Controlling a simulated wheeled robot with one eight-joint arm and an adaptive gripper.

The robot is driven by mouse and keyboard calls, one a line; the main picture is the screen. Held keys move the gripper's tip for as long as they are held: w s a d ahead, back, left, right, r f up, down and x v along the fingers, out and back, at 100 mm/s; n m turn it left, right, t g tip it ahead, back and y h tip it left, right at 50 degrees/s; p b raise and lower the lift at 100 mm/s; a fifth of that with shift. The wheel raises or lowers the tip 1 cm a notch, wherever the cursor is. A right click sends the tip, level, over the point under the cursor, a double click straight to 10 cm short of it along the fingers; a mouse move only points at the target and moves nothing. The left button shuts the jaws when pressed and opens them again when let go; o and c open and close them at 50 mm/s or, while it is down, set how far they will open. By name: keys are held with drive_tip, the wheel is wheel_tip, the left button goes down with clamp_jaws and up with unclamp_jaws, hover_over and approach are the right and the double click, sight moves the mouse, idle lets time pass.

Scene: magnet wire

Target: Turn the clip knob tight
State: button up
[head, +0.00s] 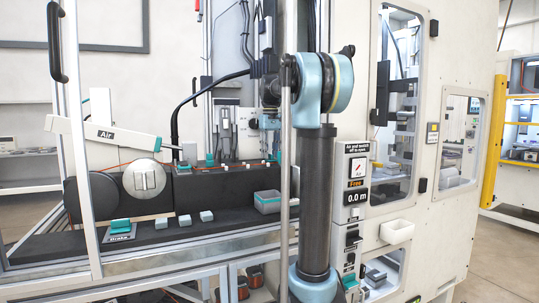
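My arm, with light-blue joints and dark tubes, stands in the middle of the head view. Its far end reaches back toward the machine, partly behind my own elbow and a vertical grey post. The dark end section near my gripper (267,92) is small and crowded, so I cannot make out the fingers. I cannot single out the clip knob for certain. Small teal parts (210,160) stand on the black block (225,180) left of my arm. Nothing shows my gripper touching a knob.
A slanted white arm marked "Air" (105,134) reaches over the disc. Several small grey blocks and a grey-teal box (268,202) sit on the black bench. A white frame post (80,140) stands at left.

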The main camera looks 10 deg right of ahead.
wheel_tip(320, 180, up, 12)
idle(0.6)
drive_tip(key=shift+f, duration=0.1)
